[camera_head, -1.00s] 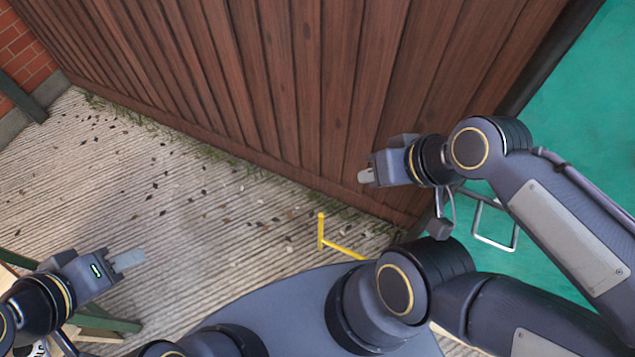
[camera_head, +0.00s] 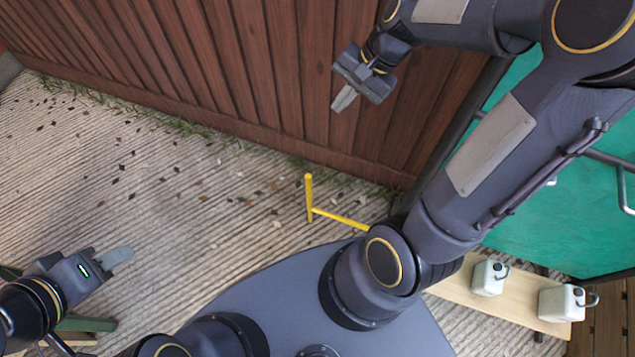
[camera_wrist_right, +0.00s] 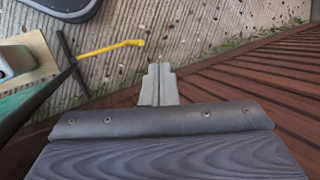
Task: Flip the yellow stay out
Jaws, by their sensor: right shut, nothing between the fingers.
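The yellow stay (camera_head: 338,217) is a thin bar with an upright end post, low over the decking and in front of the brown fence. Its right end is hidden behind my right arm. In the right wrist view the yellow stay (camera_wrist_right: 110,48) sticks out from a dark post at upper left. My right gripper (camera_head: 343,98) is shut and empty, up in front of the fence, above and apart from the stay. Its closed fingers also show in the right wrist view (camera_wrist_right: 158,70). My left gripper (camera_head: 122,256) is at lower left with its fingers seemingly together, far from the stay.
The brown fence (camera_head: 240,80) runs across the back. A teal panel (camera_head: 545,210) with a dark frame stands at right. Two white canisters (camera_head: 488,278) stand on a wooden plank (camera_head: 455,285). Green timber (camera_head: 85,323) is beside my left gripper. The ribbed decking (camera_head: 190,200) between is mostly clear.

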